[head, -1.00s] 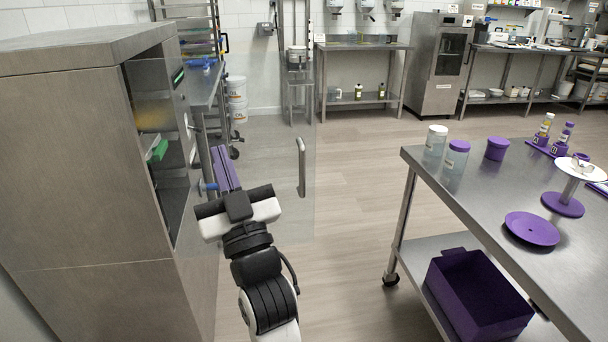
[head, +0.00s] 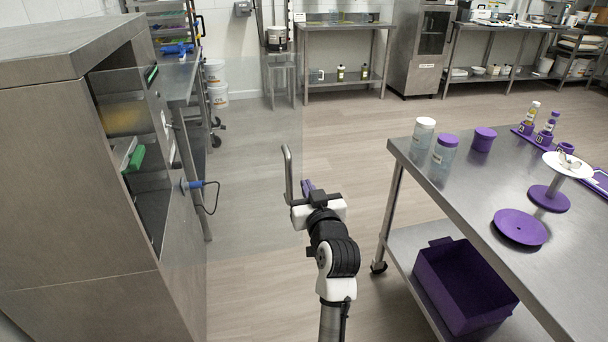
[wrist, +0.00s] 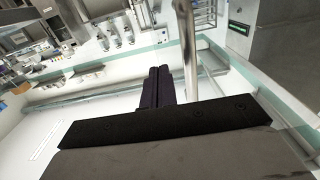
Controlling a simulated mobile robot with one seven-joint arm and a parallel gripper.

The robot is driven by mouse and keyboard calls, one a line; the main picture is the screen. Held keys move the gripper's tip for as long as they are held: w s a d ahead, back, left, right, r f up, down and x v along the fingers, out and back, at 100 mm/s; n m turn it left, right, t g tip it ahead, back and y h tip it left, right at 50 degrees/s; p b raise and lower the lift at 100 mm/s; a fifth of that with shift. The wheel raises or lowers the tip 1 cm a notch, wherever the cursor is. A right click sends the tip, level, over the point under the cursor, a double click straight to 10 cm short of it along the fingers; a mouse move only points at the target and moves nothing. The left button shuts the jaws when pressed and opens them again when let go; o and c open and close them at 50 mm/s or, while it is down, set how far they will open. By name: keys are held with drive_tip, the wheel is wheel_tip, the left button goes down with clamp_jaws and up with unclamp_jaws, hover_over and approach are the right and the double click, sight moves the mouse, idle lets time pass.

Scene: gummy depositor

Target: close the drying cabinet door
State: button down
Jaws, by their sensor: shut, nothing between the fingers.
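The drying cabinet (head: 60,190) is the big grey box at the left of the head view, with its front opening uncovered. Its clear door (head: 255,190) stands swung open, reaching out to the right over the floor. The upright metal door handle (head: 287,175) is near the door's free edge; it also shows as a pale bar in the wrist view (wrist: 188,45). My gripper (head: 308,187) is shut and empty, just right of the handle. In the wrist view its purple fingers (wrist: 157,85) are together, close beside the bar. I cannot tell whether they touch it.
A steel table (head: 470,190) with jars and purple parts stands at the right, with a purple bin (head: 465,285) on its lower shelf. A blue-handled fitting (head: 192,185) shows near the cabinet front. The floor (head: 340,130) beyond the door is clear.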

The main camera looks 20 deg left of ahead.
sight(301, 172)
drive_tip(key=shift+p+x, duration=0.45)
drive_tip(key=shift+x, duration=1.55)
